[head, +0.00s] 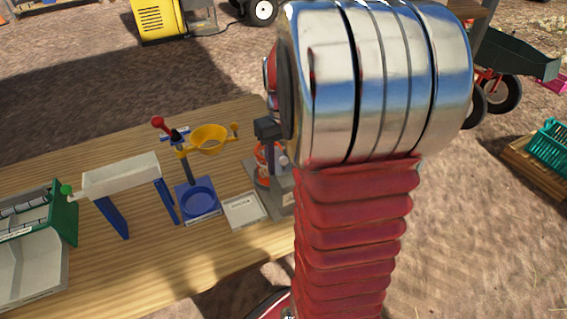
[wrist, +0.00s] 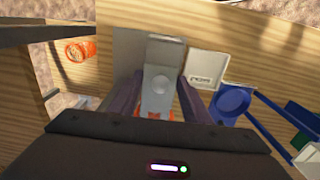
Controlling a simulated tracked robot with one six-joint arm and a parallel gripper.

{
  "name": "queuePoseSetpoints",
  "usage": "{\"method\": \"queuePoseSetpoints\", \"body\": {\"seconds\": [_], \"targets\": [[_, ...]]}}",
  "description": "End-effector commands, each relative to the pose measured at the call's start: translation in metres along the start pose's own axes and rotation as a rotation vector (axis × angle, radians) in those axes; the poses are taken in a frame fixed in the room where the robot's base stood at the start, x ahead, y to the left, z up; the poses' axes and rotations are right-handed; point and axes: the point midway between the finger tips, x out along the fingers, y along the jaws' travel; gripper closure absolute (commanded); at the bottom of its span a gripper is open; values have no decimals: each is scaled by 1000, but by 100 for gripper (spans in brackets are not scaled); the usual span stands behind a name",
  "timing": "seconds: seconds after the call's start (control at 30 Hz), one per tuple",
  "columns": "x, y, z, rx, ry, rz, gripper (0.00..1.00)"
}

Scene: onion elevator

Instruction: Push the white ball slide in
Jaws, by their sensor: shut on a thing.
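A grey device with an orange part (head: 262,165) stands on the wooden table in the head view, partly behind my arm. A small pale ball (head: 283,160) shows at its right side. I cannot tell whether this spot is the white ball.
Left of the device are a white square tray (head: 243,210), a blue dish (head: 199,200), a yellow funnel (head: 209,139), a pale trough (head: 120,176) on blue legs and a green-edged box (head: 62,215). In the wrist view, an orange ring (wrist: 80,50) lies beside wooden boards.

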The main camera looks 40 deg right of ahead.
Motion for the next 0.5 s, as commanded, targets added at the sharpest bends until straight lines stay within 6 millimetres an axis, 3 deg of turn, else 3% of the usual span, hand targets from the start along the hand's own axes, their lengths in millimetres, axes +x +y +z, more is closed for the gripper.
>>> {"method": "queuePoseSetpoints", "body": {"seconds": [0.23, 0.27, 0.5], "targets": [[-1, -1, -3, 0, 7, 0, 79], [-1, -1, -4, 0, 7, 0, 56], [-1, 0, -3, 0, 5, 0, 39]]}}
